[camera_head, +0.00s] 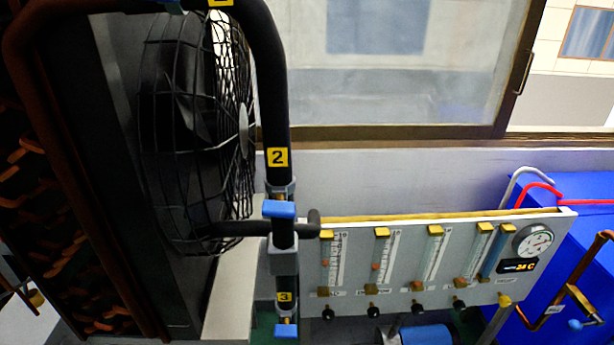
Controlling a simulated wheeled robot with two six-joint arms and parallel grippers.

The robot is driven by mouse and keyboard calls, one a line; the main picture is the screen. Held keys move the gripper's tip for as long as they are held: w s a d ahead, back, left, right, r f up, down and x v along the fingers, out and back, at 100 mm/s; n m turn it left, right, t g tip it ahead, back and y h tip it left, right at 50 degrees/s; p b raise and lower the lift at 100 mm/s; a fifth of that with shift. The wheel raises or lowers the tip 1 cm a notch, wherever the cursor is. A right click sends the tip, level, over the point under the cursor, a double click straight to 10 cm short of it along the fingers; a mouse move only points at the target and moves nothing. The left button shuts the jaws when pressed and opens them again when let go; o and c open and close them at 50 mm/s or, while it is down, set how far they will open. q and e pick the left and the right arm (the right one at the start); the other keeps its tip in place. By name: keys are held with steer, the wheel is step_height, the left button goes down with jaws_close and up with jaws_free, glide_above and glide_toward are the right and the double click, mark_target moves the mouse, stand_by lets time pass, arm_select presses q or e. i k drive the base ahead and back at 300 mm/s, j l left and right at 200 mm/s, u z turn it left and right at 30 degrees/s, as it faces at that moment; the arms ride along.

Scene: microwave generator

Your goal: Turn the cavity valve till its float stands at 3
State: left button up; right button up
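A white panel (350,293) at lower right carries several upright flow meters, each with a black knob below. The leftmost flow meter (337,262) has a scale with 10 near its top, and a small reddish float seems to show about mid-height. The second flow meter (383,262) has an orange-red float near mid-height. Knobs sit under the first (328,313), second (372,311), third (417,305) and fourth (459,302) meters. The labels under the meters are too small to read, so I cannot tell which is the cavity valve. Neither gripper is in view.
A thick black pipe (272,110) with yellow tags 2 and 3 and blue-handled valves (279,208) stands left of the panel. A caged fan (195,130) is behind it. A round gauge (533,241) is on the panel's right; a blue box (570,215) stands beyond.

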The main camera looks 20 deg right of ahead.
mark_target(459, 306)
steer(key=z, duration=1.4)
